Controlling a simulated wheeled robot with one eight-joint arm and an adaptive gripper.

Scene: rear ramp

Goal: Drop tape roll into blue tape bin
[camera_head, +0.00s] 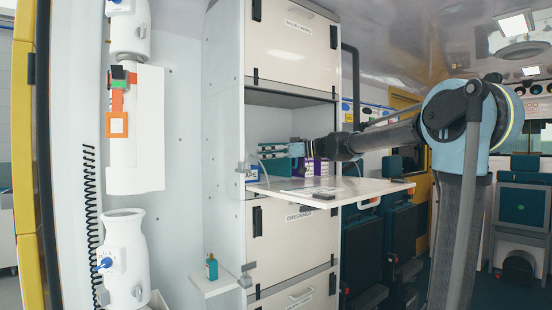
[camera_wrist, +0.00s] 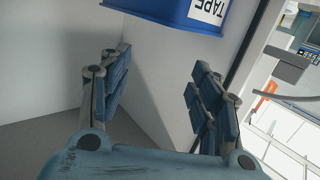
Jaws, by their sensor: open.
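The blue tape bin (camera_wrist: 176,10) shows at the top of the wrist view, with a white label reading TAPE. In the head view part of a blue bin with a white label (camera_head: 252,173) shows at the left end of the fold-down shelf, below my fingertips. My gripper (camera_wrist: 157,88) is open, its two blue-padded fingers well apart with nothing between them. In the head view my gripper (camera_head: 268,151) reaches left into the cabinet opening just above the bin. I cannot make out a tape roll in either view. The bin's inside is hidden.
The white fold-down shelf (camera_head: 350,190) juts out below my gripper. A purple box (camera_head: 313,167) stands on it behind my wrist. A small dark item (camera_head: 324,197) lies near the front edge. The cabinet's side wall (camera_head: 224,130) stands close left of my fingers.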

